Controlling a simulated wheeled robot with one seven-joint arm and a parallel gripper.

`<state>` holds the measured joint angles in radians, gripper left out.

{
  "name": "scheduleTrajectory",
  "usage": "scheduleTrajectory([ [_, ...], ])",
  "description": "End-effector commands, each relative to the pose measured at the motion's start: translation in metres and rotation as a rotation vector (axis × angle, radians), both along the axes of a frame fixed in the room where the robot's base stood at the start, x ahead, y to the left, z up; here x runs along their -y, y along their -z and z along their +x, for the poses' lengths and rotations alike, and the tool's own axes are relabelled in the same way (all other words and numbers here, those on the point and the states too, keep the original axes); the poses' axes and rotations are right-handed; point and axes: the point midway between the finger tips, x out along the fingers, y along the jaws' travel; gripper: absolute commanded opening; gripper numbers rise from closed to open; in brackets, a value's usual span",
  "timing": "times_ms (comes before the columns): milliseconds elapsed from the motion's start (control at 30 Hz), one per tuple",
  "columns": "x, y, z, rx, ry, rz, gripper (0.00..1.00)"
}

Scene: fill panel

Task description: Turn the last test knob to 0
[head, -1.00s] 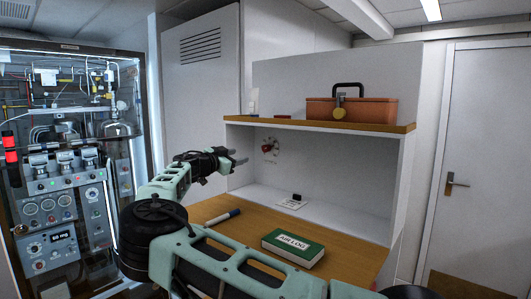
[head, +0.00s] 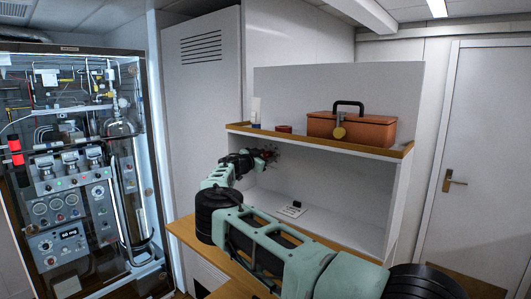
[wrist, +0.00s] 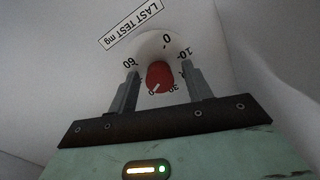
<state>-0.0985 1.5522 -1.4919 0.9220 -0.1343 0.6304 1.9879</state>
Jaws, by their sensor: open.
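The last test knob (wrist: 159,76) is red and sits on a round white dial (wrist: 155,42) on the wall, under a label reading LAST TEST mg (wrist: 131,23), upside down in the wrist view. The dial's 0 is at the top of that view, 10 at right, 30 at lower right and 60 at left. A pale mark on the knob points to the lower left, toward a partly hidden number. My gripper (wrist: 161,74) is open, with one finger on each side of the knob. Contact is not clear. In the head view my gripper (head: 264,155) reaches the niche's back wall.
The shelf (head: 330,143) above bears an orange toolbox (head: 350,129) with a padlock. A small black and white item (head: 291,209) lies on the desk in the niche. A lit glass-fronted instrument cabinet (head: 70,180) stands at left, a door (head: 480,150) at right.

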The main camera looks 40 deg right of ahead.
Motion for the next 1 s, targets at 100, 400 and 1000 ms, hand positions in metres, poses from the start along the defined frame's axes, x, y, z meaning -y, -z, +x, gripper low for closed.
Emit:
scheduleTrajectory([
  [100, 0.0019, 0.0005, 0.0002, 0.0, 0.0, 0.0, 0.5],
  [400, 0.0015, 0.0008, 0.0001, 0.0, 0.0, 0.0, 0.16],
  [1000, 0.0016, 0.0084, -0.0003, -0.06, 0.001, -0.004, 0.05],
])
